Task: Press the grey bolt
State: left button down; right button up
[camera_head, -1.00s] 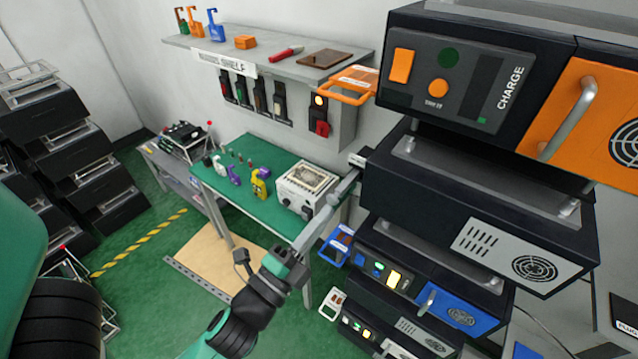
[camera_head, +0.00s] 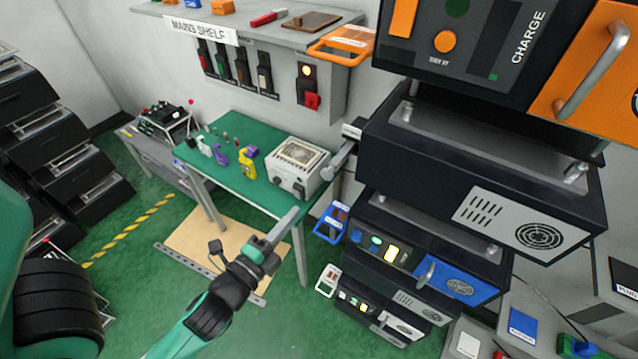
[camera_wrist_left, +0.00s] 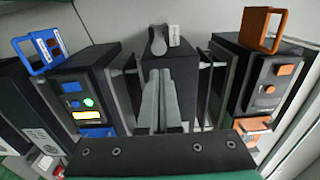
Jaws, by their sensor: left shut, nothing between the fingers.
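The grey bolt (camera_head: 340,161) is a lever-like grey piece on the left end of a black unit, beside a small white label. It also shows in the left wrist view (camera_wrist_left: 157,40), at the top of the black unit straight ahead, with its label to the right. My left gripper (camera_head: 294,213) is shut and empty, below and to the left of the bolt in the head view, with a visible gap between them. In the left wrist view its two grey fingers (camera_wrist_left: 159,75) lie together and point towards the unit below the bolt. My right gripper is not in view.
An orange-handled unit (camera_head: 450,45) stands above the bolt's black unit (camera_head: 480,170), and a blue-fronted unit (camera_head: 450,280) below. A green table (camera_head: 237,130) with a white box (camera_head: 300,168) stands behind my left gripper. A grey shelf (camera_head: 240,20) hangs above the table.

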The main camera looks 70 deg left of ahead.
aim_at(326, 176)
pick_arm(q)
jog(key=p+x, duration=0.3)
jog(key=x, duration=0.7)
jog(key=shift+w+a, duration=0.1)
jog(key=shift+a, duration=0.05)
jog(key=shift+w+a, duration=0.3)
jog(key=shift+w, duration=0.15)
jog(key=x, duration=0.4)
jog(key=shift+w+a+p, duration=0.1)
jog(key=shift+w+p, duration=0.05)
jog(key=shift+p, duration=0.2)
jog(key=shift+f, duration=0.15)
